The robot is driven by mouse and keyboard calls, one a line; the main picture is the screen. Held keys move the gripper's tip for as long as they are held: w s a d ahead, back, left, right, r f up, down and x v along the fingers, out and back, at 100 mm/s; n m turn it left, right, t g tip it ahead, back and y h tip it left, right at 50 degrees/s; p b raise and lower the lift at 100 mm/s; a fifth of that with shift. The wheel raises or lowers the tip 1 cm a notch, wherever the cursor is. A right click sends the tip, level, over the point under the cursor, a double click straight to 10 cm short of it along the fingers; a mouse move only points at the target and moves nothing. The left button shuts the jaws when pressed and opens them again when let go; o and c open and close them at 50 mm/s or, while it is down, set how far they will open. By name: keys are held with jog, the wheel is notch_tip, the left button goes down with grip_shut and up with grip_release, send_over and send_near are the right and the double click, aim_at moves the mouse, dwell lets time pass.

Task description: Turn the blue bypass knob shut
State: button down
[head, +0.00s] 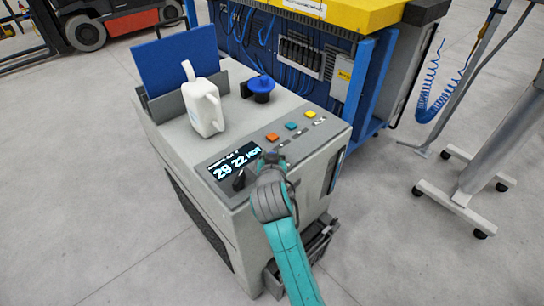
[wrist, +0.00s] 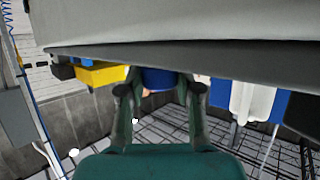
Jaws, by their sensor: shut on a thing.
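The blue bypass knob (wrist: 158,77) shows as a blue piece between my gripper's fingers in the wrist view, close under the edge of the grey machine. My gripper (wrist: 160,90) is shut on it, with one finger on each side. In the head view my gripper (head: 270,160) is at the front edge of the grey machine's (head: 190,155) control panel and hides the held knob. How far the knob is turned cannot be seen.
The panel has a display (head: 235,161) and orange (head: 272,137), teal (head: 291,126) and yellow (head: 310,115) buttons near my gripper. A white jug (head: 204,105) and a blue-topped cap (head: 261,84) stand on top. A wheeled stand (head: 470,190) is at the right.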

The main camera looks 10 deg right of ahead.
jog(key=shift+m+h, duration=0.6)
jog(key=shift+h, duration=0.1)
jog(key=shift+g, duration=0.3)
jog(key=shift+f, duration=0.1)
jog(key=c, duration=0.8)
grip_release()
jog(key=shift+o, duration=0.2)
jog(key=v, duration=1.2)
jog(key=shift+a+f, duration=0.1)
jog(key=shift+a, duration=0.05)
